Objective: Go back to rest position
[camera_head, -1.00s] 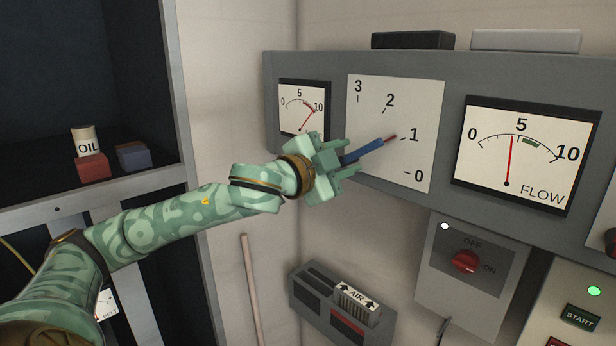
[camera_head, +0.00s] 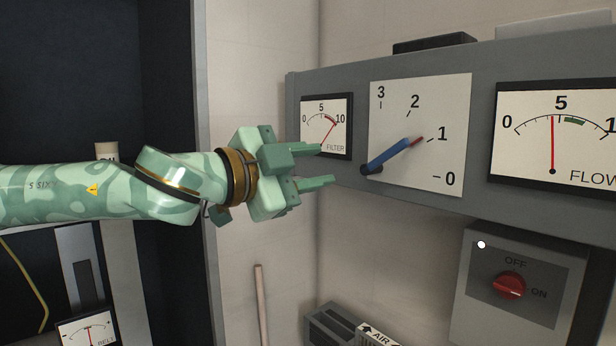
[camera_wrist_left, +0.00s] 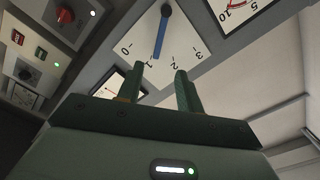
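My left gripper (camera_head: 325,165) is green, open and empty. In the head view it points right, its fingertips in front of the filter gauge (camera_head: 327,122) and left of the blue lever (camera_head: 390,156). The lever has a red tip and points at 1 on the white 0-to-3 dial plate (camera_head: 452,105). In the left wrist view the two fingers (camera_wrist_left: 161,82) stand apart, with the lever (camera_wrist_left: 160,38) beyond them and clear of them. My right gripper is in neither view.
The grey panel (camera_head: 430,212) also carries the flow gauge (camera_head: 575,148). An AIR unit (camera_head: 340,325) sits low in the middle. A dark rack (camera_head: 165,70) stands at left behind my arm.

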